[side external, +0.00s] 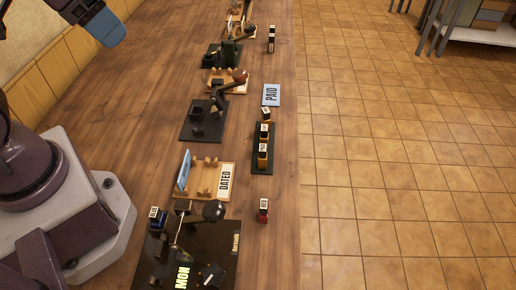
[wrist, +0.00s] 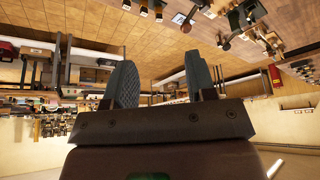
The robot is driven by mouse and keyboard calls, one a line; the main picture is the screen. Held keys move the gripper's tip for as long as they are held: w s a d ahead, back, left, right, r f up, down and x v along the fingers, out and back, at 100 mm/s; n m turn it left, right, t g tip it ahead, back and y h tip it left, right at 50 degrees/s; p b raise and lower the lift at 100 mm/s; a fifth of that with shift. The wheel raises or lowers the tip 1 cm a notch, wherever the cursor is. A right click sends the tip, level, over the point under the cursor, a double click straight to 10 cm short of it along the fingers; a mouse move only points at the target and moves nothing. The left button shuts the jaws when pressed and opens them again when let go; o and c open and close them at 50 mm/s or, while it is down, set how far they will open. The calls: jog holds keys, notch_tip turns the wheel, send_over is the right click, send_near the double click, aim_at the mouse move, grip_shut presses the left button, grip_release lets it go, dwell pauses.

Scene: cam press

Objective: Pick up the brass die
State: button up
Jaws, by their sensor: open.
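Several small brass-coloured dies with white labelled ends are in the side external view. Another brass-coloured block (side external: 266,115) lies at the rack's far end. I cannot tell which one the task means. My gripper (wrist: 160,78) is open in the wrist view, with nothing between its grey ribbed fingers.
A black press base (side external: 215,250) with a ball-ended lever stands in front, beside a blue die (side external: 157,220). A red die (side external: 263,211) stands alone at right.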

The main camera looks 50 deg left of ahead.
jog(key=w+d+f+g, duration=0.4)
jog(key=w+d+f, duration=0.1)
jog(key=w+f, duration=0.3)
jog(key=n+g, duration=0.1)
jog(key=n, duration=0.8)
send_over(263, 148)
notch_tip(263, 148, down, 11)
jog(key=f, duration=0.7)
jog(key=shift+s+a+f, duration=0.15)
jog(key=shift+a+f, duration=0.15)
jog(key=shift+f, duration=0.05)
jog(key=shift+d+f, duration=0.15)
jog(key=shift+f, duration=1.2)
jog(key=shift+d+f, duration=0.1)
jog(key=shift+f, duration=1.25)
jog(key=shift+w, duration=0.2)
jog(key=shift+c, duration=0.2)
grip_shut()
